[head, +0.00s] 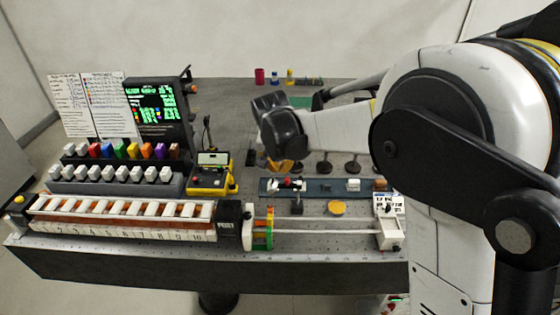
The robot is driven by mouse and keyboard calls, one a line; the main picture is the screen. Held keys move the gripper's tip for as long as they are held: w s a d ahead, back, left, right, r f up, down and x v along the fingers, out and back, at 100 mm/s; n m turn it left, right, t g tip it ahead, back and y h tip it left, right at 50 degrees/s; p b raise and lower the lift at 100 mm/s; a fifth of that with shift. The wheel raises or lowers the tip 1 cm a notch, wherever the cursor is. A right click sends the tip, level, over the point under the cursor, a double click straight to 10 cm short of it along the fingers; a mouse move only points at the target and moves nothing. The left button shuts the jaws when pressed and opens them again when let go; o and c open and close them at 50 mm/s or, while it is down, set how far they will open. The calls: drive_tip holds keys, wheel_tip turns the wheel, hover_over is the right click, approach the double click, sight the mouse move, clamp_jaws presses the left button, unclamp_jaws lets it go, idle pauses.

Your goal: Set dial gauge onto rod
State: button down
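My gripper (278,160) hangs over the middle of the bench, at the end of my white and black arm. Its fingers are small and partly hidden by my wrist, so I cannot tell whether they are open or shut. An orange piece shows just under my wrist; whether it is held is unclear. I cannot pick out a dial gauge for certain; a round yellow disc (337,208) lies near the front right. Two pale horizontal rods (325,231) run from the green and orange parts to a white end block (389,235). Which rod the task names is unclear.
A yellow instrument with a display (211,173) stands left of my gripper. A long numbered rack (125,217) fills the front left, with rows of coloured and white blocks behind. A dark blue tray (330,188) and several dark round-based stands are on the right.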

sight(274, 186)
drive_tip(key=shift+s+a+f, duration=0.15)
drive_tip(key=shift+s, duration=0.65)
drive_tip(key=shift+s+a+n+y, duration=0.3)
drive_tip(key=shift+s+n, duration=0.15)
drive_tip(key=shift+n, duration=0.35)
drive_tip(key=s+n, duration=0.1)
drive_tip(key=n+y, duration=0.1)
drive_tip(key=n, duration=0.1)
drive_tip(key=shift+s+a+p, duration=0.25)
drive_tip(key=shift+s+p, duration=0.1)
drive_tip(key=s+n, duration=0.1)
drive_tip(key=n, duration=0.1)
drive_tip(key=s+n+y, duration=0.1)
drive_tip(key=n, duration=0.1)
drive_tip(key=shift+s+n+g+p, duration=0.3)
drive_tip(key=shift+s+g, duration=0.1)
drive_tip(key=shift+s+d+n+g+y+p, duration=0.1)
drive_tip(key=shift+s+d+n+g+y, duration=0.3)
drive_tip(key=shift+s+n, duration=0.5)
drive_tip(key=shift+s+d+n+g+y+p, duration=0.2)
drive_tip(key=shift+s+d+n, duration=0.35)
drive_tip(key=shift+n, duration=0.6)
drive_tip(key=shift+s+d+n+g+y+p, duration=0.1)
drive_tip(key=shift+s+d+n+g+y, duration=0.25)
drive_tip(key=shift+s+n, duration=0.55)
drive_tip(key=shift+w+d, duration=0.15)
drive_tip(key=shift+d, duration=0.05)
